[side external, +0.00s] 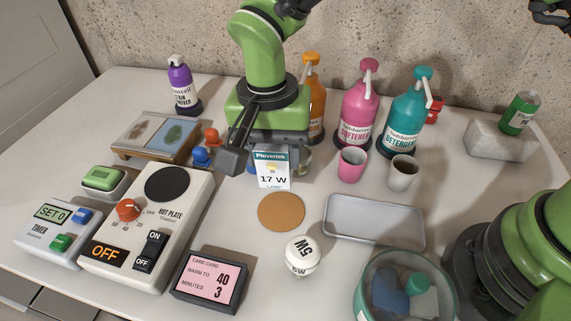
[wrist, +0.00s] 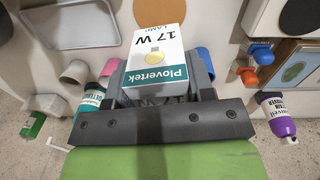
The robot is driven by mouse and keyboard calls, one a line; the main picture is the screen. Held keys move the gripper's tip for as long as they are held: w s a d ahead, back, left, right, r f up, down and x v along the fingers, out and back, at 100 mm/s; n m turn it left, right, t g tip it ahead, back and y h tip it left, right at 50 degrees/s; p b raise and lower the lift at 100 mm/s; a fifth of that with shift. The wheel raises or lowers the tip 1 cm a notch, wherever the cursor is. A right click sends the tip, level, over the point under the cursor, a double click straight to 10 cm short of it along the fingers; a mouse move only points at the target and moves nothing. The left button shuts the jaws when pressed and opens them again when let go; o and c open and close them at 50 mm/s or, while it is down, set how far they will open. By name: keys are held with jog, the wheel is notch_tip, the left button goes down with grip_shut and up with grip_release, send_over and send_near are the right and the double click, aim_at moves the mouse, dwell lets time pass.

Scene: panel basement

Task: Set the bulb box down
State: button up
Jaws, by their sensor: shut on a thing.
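The bulb box (side external: 272,170) is a small white and teal carton marked "Plovertek" and "17 W". In the side view it is upright, just behind a round cork disc (side external: 282,211). My gripper (side external: 266,161) is shut on the box, with a dark finger showing to its left. In the wrist view the bulb box (wrist: 157,50) sits between the fingers of my gripper (wrist: 160,82), its printed face toward the camera. The cork disc (wrist: 158,10) shows past its far end. I cannot tell whether the box's bottom touches the table.
A white round bulb-like item (side external: 301,256) marked "5W" and a grey tray (side external: 375,222) stand in front and to the right. A pink cup (side external: 351,165) is right of the box. The hot plate (side external: 148,228) is left. Several pump bottles stand behind. The cork disc is bare.

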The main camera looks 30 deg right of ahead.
jog(key=shift+d+r, duration=0.1)
jog(key=shift+r, duration=0.55)
jog(key=s+d+r+n, duration=0.1)
jog(key=d+r+n, duration=0.4)
jog(key=d, duration=0.6)
jog(key=d+r+n, duration=0.3)
jog(key=d+r, duration=0.3)
jog(key=d, duration=0.4)
jog(key=w+d+f+m, duration=0.4)
jog(key=w+d+m, duration=0.1)
jog(key=w+d, duration=0.45)
jog(key=d+f+m, duration=0.1)
jog(key=d+f, duration=0.1)
jog(key=f, duration=0.2)
jog(key=w+d+f+m, duration=0.1)
jog(key=d+f, duration=0.1)
jog(key=f, duration=0.2)
jog(key=w+d+f+m, duration=0.1)
jog(key=d+f+m, duration=0.1)
jog(key=f, duration=0.2)
jog(key=shift+w+d+f, duration=0.15)
jog(key=shift+w+f, duration=0.1)
jog(key=shift+f, duration=2.35)
jog(key=shift+f, duration=0.15)
